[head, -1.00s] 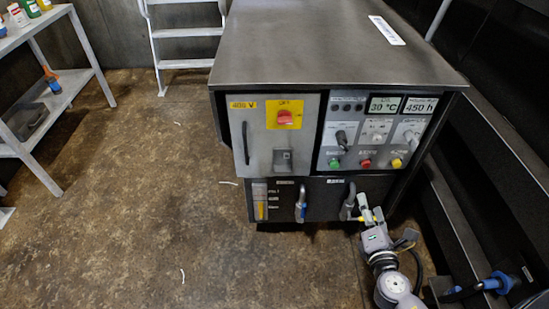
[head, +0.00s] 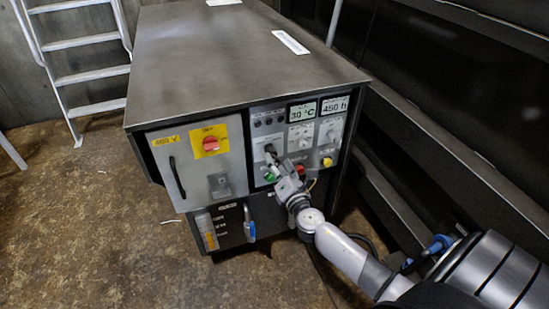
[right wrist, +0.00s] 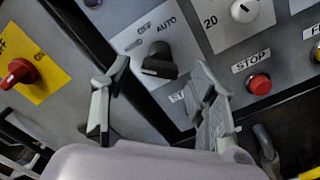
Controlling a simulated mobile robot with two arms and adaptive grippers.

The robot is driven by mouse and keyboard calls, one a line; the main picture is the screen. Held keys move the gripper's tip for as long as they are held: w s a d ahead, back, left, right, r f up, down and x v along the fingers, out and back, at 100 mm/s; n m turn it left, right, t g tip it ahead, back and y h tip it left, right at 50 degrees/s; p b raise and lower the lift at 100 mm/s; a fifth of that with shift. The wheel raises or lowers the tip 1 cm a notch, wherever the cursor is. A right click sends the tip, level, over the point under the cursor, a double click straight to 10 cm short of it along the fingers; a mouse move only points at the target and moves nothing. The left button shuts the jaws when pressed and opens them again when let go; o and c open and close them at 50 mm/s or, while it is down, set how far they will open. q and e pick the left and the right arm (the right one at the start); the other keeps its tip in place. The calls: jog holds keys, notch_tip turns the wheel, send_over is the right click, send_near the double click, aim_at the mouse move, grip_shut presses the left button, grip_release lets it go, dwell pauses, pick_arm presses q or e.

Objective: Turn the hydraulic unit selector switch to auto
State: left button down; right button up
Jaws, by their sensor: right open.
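The hydraulic unit selector switch is a black knob (right wrist: 158,62) on a grey plate with OFF and AUTO labels. In the head view the switch (head: 270,151) is on the control panel, just beyond my right gripper (head: 277,171). In the right wrist view my right gripper (right wrist: 161,68) is open, its two fingers apart on either side of the knob in the picture. I cannot tell whether they touch it or which label the knob points to. My left gripper is not in view.
Near the switch are a red stop button (right wrist: 259,84), a white dial (right wrist: 244,11) and a yellow button (head: 327,162). A red rotary switch on a yellow plate (head: 210,144) is to the left. Dark rails (head: 430,150) run along the right side.

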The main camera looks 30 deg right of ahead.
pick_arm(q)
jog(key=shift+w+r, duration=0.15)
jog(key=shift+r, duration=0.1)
pick_arm(e)
jog(key=shift+x, duration=1.5)
jog(key=shift+c, duration=0.2)
jog(key=c, duration=1.1)
